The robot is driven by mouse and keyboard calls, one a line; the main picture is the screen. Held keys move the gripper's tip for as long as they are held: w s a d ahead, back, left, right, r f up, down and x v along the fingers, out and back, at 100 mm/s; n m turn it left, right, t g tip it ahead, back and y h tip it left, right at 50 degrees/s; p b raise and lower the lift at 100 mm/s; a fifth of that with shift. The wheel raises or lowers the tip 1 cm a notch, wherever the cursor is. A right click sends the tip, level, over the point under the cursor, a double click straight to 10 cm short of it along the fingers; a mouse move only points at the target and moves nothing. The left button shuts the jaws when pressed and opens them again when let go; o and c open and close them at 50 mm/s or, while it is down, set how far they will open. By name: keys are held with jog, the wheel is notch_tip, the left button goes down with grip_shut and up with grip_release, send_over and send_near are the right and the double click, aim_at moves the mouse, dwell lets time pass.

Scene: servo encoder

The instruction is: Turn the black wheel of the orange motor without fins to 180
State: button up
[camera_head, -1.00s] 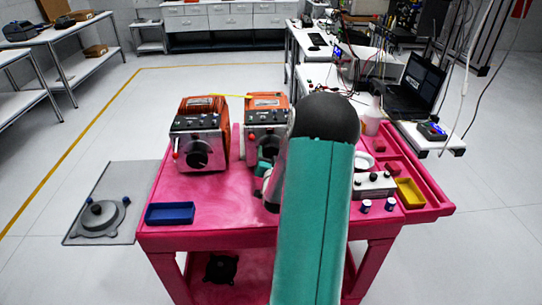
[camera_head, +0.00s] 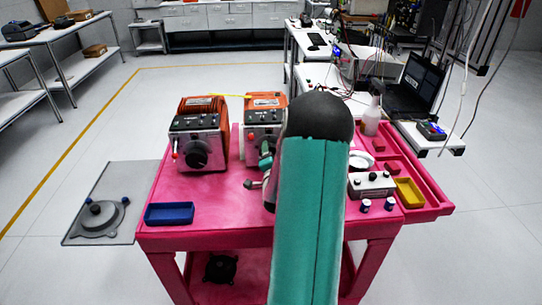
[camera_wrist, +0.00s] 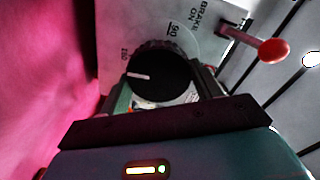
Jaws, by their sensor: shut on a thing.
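Two orange motors stand side by side on the pink cart. The left motor (camera_head: 198,133) shows a large black wheel (camera_head: 197,153) on its grey front panel. The right motor (camera_head: 265,118) is partly covered by my arm; I cannot clearly tell its fins. My gripper (camera_head: 265,163) is at the right motor's front. In the wrist view my gripper (camera_wrist: 163,98) is shut on a black wheel (camera_wrist: 165,80), fingers on its left and right sides. The wheel's white mark points left in the picture, below a small blurred number; "90" is printed above.
A red-tipped brake lever (camera_wrist: 273,50) sticks out right of the wheel in the wrist view. A blue tray (camera_head: 169,214) lies at the cart's front left. A grey control box (camera_head: 371,185) and a yellow bin (camera_head: 409,193) stand at right.

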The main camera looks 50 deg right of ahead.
jog(key=shift+w, duration=0.1)
dwell(0.3)
jog(key=o, duration=1)
jog(key=shift+w, duration=0.1)
jog(key=shift+s+a, duration=0.1)
jog(key=shift+s, duration=0.1)
